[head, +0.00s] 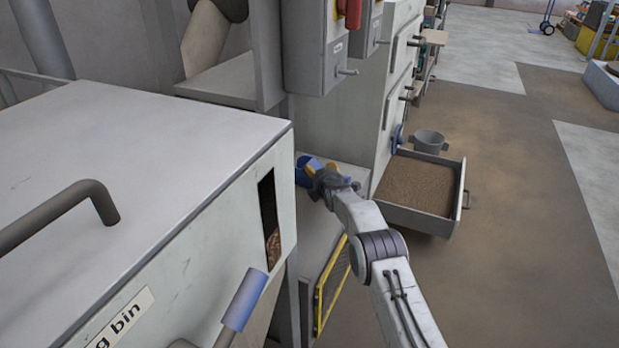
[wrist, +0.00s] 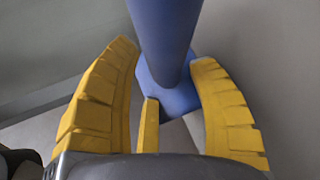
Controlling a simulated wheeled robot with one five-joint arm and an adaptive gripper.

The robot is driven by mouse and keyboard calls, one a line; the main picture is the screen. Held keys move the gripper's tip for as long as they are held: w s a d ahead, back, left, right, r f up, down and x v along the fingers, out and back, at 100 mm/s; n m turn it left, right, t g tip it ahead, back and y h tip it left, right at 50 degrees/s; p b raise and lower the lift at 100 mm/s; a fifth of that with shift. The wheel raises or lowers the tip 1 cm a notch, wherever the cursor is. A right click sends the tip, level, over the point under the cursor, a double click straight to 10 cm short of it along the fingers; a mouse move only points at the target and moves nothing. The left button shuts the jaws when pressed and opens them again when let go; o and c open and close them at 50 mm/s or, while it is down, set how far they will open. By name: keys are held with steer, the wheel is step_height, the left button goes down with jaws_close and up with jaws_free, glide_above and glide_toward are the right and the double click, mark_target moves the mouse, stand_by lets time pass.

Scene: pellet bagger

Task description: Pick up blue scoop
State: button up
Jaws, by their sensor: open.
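The blue scoop (head: 303,171) is on the grey ledge beside the large bin, partly hidden behind my gripper (head: 315,166) in the head view. In the wrist view, the blue scoop (wrist: 165,40) shows as a thick blue shaft running down to a wider blue part. My gripper (wrist: 165,75) has yellow ribbed fingers, spread on both sides of the scoop. There is a visible gap between the fingers and the shaft. The scoop's far end is out of the wrist view.
The large grey bin (head: 130,165) with a dark slot stands close on the left. An open drawer of brown pellets (head: 418,187) juts out at the right, with a grey bucket (head: 429,141) behind it. A grey control box (head: 318,60) hangs above. The floor at right is clear.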

jaws_close()
stand_by(0.5)
steer(key=shift+r, duration=0.2)
